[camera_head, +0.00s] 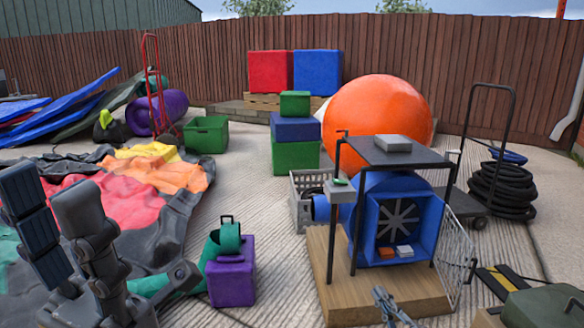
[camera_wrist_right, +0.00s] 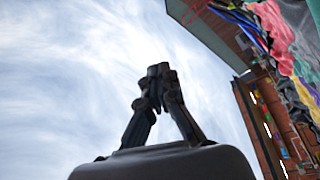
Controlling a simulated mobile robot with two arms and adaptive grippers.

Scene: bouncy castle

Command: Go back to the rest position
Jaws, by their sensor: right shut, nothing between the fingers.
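My left gripper (camera_head: 46,184) is large and close in the lower left of the head view. Its two dark finger pads point up and stand apart, with nothing seen between them. It shows in front of the spread red, orange and grey inflatable fabric (camera_head: 130,200). My right gripper (camera_wrist_right: 160,70) shows in the right wrist view, pointing up against the cloudy sky. Its two fingers meet at the tips and hold nothing.
A wooden platform (camera_head: 323,270) with a blue blower (camera_head: 430,213) and a dark metal stand (camera_head: 400,152) is right of centre. A purple box (camera_head: 231,278) stands left of it. Behind are an orange ball (camera_head: 378,115) and stacked boxes (camera_head: 296,155).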

